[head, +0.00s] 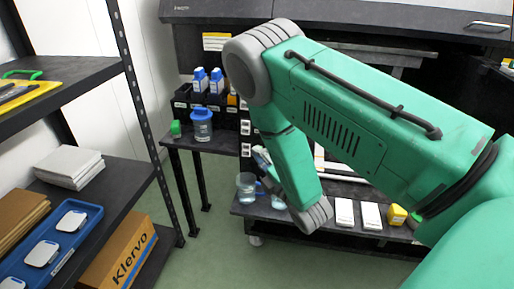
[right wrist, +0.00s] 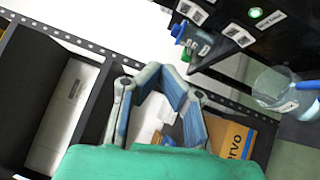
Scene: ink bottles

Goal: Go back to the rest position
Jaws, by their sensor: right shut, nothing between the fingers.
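My right arm reaches in from the right in the head view and hides much of the middle. My right gripper (head: 262,157) shows only in part there, beside the forearm. In the right wrist view my right gripper (right wrist: 163,75) has its fingertips together, with nothing between them. It is in free air, apart from the shelf and bottles. My left gripper is not in view. Blue-and-white ink bottles (head: 200,79) stand in black bins at the back. A blue-lidded clear container (head: 202,124) stands on the dark table before them and also shows in the right wrist view (right wrist: 195,40).
A clear beaker (head: 246,188) stands on the lower bench, near white boxes (head: 344,212) and a yellow item (head: 396,214). The floor between is clear.

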